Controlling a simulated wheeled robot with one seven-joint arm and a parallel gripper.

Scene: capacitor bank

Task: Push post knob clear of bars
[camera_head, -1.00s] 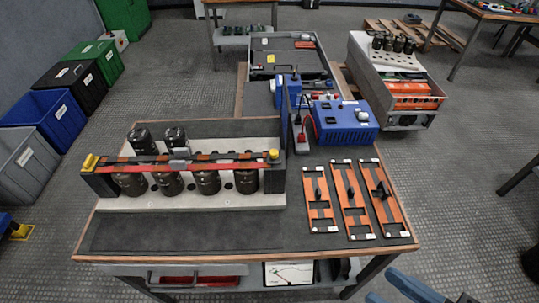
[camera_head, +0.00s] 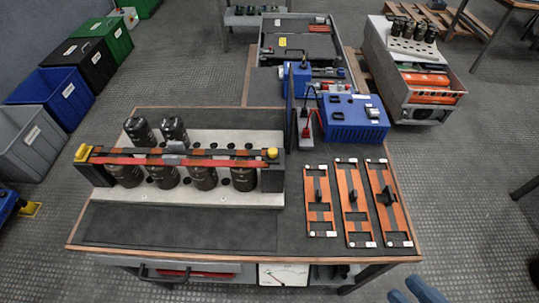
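The capacitor bank stands on the bench at the left, with several dark cylindrical capacitors (camera_head: 204,177) on a pale base (camera_head: 235,197). A red bar (camera_head: 180,162) and a copper-and-black banded bar (camera_head: 215,152) run across their tops, between dark end posts. A yellow knob (camera_head: 272,153) sits on the right post at the bar ends; a yellow block-like knob (camera_head: 82,152) sits on the left post. Whether either knob touches the bars cannot be told. Blue parts of my arm show at the bottom right edge; my gripper's fingertips are not seen.
Three copper-coloured bar frames (camera_head: 353,203) with black handles lie on the bench's right. A blue power unit (camera_head: 354,118) and a dark upright panel (camera_head: 290,100) stand behind them. The bench's front left (camera_head: 180,228) is clear. Bins (camera_head: 50,95) stand on the floor at left.

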